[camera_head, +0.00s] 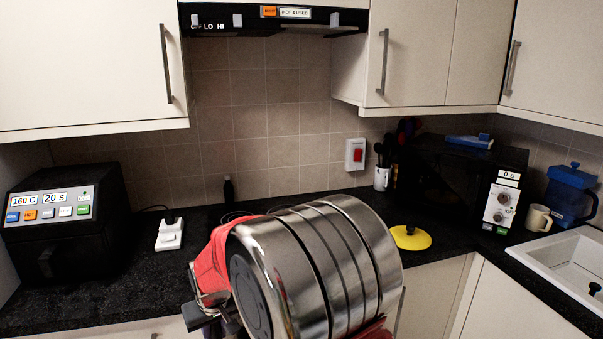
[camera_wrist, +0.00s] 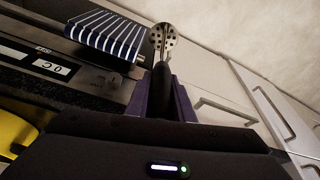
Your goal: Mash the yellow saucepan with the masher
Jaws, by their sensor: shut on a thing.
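My gripper (camera_wrist: 165,85) is shut on the black handle of the masher. The masher (camera_wrist: 161,40) points away from the gripper, its round metal head with holes raised above the fingers. The gripper and masher do not show in the head view, where my steel-and-red arm fills the front. A yellow disc with a black knob, which looks like a lid (camera_head: 410,238), lies on the dark counter right of my arm. A yellow curved surface (camera_wrist: 14,140) shows at the left edge of the wrist view; I cannot tell if it is saucepan or lid. No saucepan body is clearly visible.
A black microwave (camera_head: 502,190) with a blue item (camera_head: 469,141) on top stands at right, near the sink (camera_head: 570,262). A black appliance (camera_head: 70,226) stands at left. Wall cupboards (camera_head: 436,55) overhang the counter. Utensils in a white mug (camera_head: 381,179) stand at the back.

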